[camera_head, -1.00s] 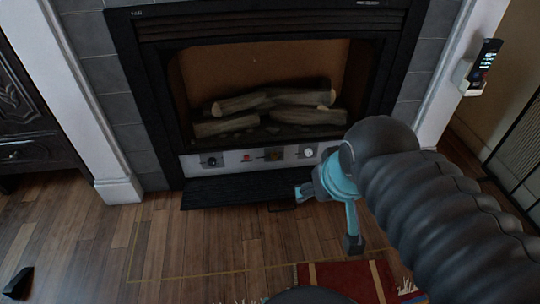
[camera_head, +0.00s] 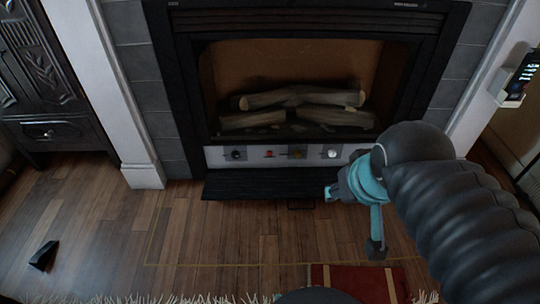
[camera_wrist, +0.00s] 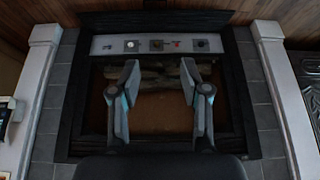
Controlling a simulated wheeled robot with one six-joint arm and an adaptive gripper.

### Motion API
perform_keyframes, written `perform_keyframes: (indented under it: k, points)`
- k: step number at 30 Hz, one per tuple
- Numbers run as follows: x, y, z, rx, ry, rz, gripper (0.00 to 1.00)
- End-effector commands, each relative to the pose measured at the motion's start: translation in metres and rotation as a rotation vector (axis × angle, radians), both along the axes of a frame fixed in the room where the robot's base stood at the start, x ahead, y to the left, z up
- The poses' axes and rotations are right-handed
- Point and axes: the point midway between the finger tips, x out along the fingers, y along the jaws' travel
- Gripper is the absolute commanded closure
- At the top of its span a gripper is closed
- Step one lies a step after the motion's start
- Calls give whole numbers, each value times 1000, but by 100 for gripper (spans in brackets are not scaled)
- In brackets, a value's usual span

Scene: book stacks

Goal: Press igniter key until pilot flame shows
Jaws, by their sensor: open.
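A pale control panel (camera_head: 283,154) runs below the fireplace opening. It carries a black knob (camera_head: 235,155), a small red key (camera_head: 268,154), a brownish square (camera_head: 297,153) and a white knob (camera_head: 332,154). Any labels are too small to read. The wrist view shows the panel upside down, with the red key (camera_wrist: 177,43) right of the square (camera_wrist: 156,45). No flame shows. My gripper (camera_head: 353,221) is open and empty, in front of the panel's right end and apart from it. In the wrist view its fingers (camera_wrist: 159,68) are spread, with the panel beyond the tips.
A black hearth ledge (camera_head: 270,184) juts out below the panel. Logs (camera_head: 300,98) lie in the firebox. A dark cabinet (camera_head: 50,100) stands left, and a small black object (camera_head: 43,256) lies on the open wood floor.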

Motion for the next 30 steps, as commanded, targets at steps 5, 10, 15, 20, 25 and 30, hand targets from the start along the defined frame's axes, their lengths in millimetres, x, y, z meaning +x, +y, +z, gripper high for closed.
perform_keyframes:
  k: [5, 10, 15, 20, 25, 30]
  points:
    - [0, 0, 0, 0, 0, 0, 100]
    - [0, 0, 0, 0, 0, 0, 100]
    - [0, 0, 0, 0, 0, 0, 100]
    - [0, 0, 0, 0, 0, 0, 100]
    - [0, 0, 0, 0, 0, 0, 100]
    - [0, 0, 0, 0, 0, 0, 100]
